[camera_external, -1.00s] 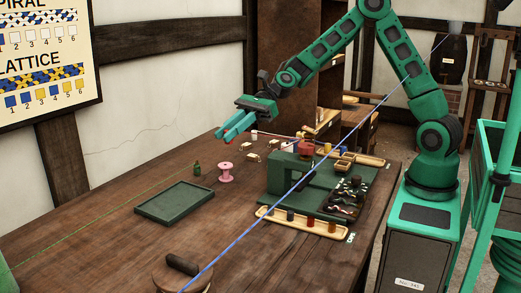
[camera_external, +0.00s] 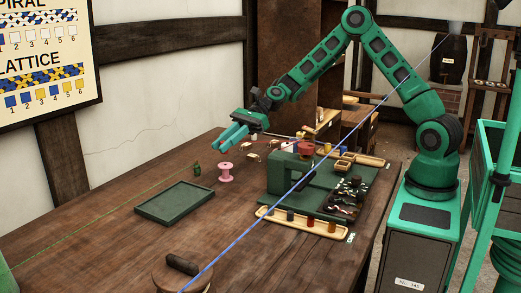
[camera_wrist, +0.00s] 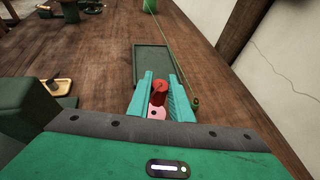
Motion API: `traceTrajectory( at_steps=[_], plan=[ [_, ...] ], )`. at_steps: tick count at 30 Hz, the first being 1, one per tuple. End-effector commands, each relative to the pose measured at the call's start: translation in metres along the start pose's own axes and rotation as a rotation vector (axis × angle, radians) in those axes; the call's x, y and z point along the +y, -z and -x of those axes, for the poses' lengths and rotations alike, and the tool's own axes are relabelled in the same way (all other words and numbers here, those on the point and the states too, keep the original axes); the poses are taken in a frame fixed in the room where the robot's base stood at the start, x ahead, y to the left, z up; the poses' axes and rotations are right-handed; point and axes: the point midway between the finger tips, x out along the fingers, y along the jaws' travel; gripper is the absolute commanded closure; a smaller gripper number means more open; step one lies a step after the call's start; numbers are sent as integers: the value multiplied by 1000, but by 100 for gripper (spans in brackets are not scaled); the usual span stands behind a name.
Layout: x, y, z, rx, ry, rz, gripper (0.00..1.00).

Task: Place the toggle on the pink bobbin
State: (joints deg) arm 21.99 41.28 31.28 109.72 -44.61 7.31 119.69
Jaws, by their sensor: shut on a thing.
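My gripper (camera_external: 220,146) is shut on a red cylindrical piece, which I take as the toggle (camera_wrist: 159,89); it shows between the two teal fingers in the wrist view. In the external view the fingers hide it. The pink bobbin (camera_external: 225,173) stands upright on the table, with the gripper above it in that picture and apart from it. In the wrist view part of the pink bobbin (camera_wrist: 155,112) shows just below the red piece, between the fingers. The gap between toggle and bobbin is hard to judge.
A green stand (camera_external: 282,176) and a wooden tray of small pots (camera_external: 265,211) are to the right. A blue cord (camera_external: 240,237) crosses the picture.

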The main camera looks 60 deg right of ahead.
Motion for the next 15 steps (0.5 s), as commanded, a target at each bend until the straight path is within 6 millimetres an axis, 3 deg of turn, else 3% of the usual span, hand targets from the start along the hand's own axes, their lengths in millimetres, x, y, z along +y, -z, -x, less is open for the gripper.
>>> traceTrajectory(
  at_steps=[9,15],
  plan=[
    [1,34,-14,1,-2,-1,100],
    [1,36,-15,0,0,0,100]
  ],
)
